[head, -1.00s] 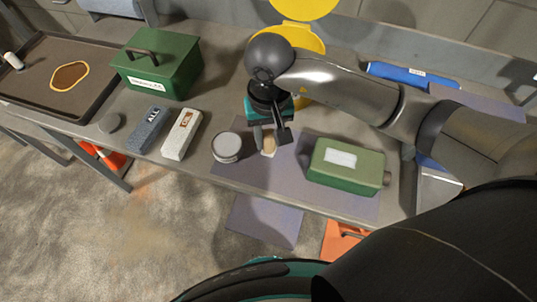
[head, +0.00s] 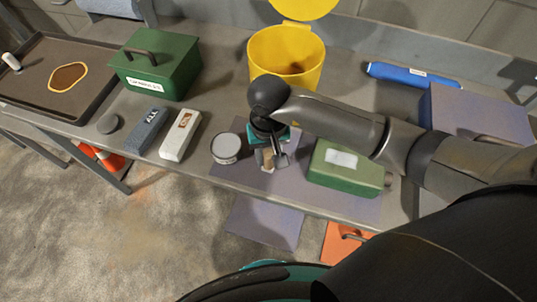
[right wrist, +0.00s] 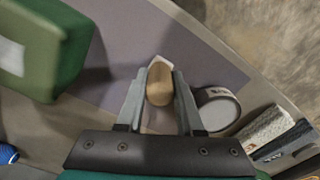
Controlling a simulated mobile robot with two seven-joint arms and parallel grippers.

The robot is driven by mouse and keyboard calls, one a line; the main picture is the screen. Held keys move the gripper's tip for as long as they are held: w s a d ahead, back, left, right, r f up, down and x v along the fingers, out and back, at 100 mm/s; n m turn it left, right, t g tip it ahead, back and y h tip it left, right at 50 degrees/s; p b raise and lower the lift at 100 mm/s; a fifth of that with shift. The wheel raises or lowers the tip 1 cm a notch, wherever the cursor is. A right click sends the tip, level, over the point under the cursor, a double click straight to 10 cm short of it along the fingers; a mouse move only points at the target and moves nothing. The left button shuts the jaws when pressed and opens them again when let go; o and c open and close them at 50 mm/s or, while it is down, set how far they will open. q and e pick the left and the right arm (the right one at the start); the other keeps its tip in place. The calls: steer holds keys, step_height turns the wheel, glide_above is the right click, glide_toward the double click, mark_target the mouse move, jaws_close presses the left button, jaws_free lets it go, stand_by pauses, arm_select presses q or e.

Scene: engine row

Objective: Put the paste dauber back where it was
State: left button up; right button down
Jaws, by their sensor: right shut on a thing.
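My right gripper (head: 268,158) is low over the grey mat (head: 262,220), between the round tin (head: 226,148) and the green box with a white label (head: 345,168). It is shut on a tan, wooden-looking piece, which I take to be the paste dauber (right wrist: 159,84). In the right wrist view its rounded tan end is between the two fingers (right wrist: 158,92), with a pale part below. The fingers hide much of it, and I cannot tell whether it touches the mat. My left gripper is not in view.
A yellow bin (head: 285,60) stands open behind my right arm. To the left are a pale block (head: 180,136), a blue-grey block (head: 147,130), a grey disc (head: 108,124), a green toolbox (head: 155,65) and a dark tray (head: 100,60). A blue roll (head: 410,76) lies at back right.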

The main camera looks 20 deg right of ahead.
mark_target(269, 153)
steer(key=c, duration=0.5)
jaws_free()
steer(key=shift+c, duration=0.2)
steer(key=shift+r, duration=0.1)
step_height(269, 153, up, 12)
steer(key=p, duration=0.1)
